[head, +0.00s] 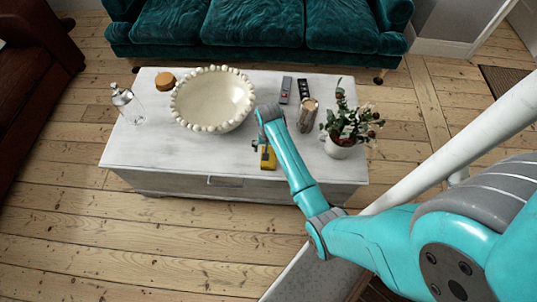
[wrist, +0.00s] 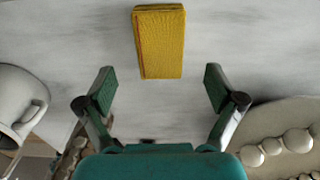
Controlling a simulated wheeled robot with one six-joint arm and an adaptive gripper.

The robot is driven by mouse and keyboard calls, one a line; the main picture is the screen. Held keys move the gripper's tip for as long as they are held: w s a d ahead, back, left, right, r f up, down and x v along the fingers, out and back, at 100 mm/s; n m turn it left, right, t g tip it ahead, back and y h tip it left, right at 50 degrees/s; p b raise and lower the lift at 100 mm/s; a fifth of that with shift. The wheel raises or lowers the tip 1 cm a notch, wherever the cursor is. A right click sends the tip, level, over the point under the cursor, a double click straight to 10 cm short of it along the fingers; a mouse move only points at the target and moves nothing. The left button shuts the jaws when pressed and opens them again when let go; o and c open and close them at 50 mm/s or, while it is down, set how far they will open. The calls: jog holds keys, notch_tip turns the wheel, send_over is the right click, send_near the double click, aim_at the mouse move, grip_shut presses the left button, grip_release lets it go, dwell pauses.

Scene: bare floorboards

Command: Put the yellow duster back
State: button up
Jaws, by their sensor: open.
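The yellow duster (head: 268,160) looks like a folded block of cloth. It lies on the white coffee table (head: 150,148), close to its front edge in the head view. In the wrist view the duster (wrist: 160,42) is upright in the picture, at top centre, beyond my fingertips and roughly in line with the gap between them. My gripper (wrist: 160,88) is open and empty above the table top, its fingers wide apart. In the head view my gripper (head: 261,146) is partly hidden by my arm and sits just beside the duster.
A large beaded bowl (head: 213,97) stands left of my gripper. A plant in a white jug (head: 341,150) and a metallic cup (head: 307,115) stand to the right. Remotes (head: 286,90) lie behind. A glass bottle (head: 128,105) and brown round tub (head: 165,81) stand left. A teal sofa (head: 255,22) is behind.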

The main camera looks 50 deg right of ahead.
jog(key=shift+r, duration=2.35)
jog(key=s+a+f+n+t+h, duration=0.1)
jog(key=s+a+f+n+t, duration=0.15)
jog(key=s+a, duration=0.5)
jog(key=s+a+f+n+t+h, duration=0.1)
jog(key=s+a+n+t, duration=0.1)
jog(key=s+a+t, duration=0.4)
jog(key=s+a+r+n+t, duration=0.2)
jog(key=s+r, duration=0.4)
jog(key=r, duration=0.3)
jog(key=s+a+r+n+t+y, duration=0.1)
jog(key=s+a+r+n+t, duration=0.1)
jog(key=s+r, duration=0.4)
jog(key=s+a+r+n+t+y, duration=0.1)
jog(key=s+a+r, duration=0.3)
jog(key=r, duration=0.9)
jog(key=s+n+t, duration=0.1)
jog(key=s, duration=0.1)
jog(key=shift+s+r, duration=0.2)
jog(key=shift+s, duration=0.15)
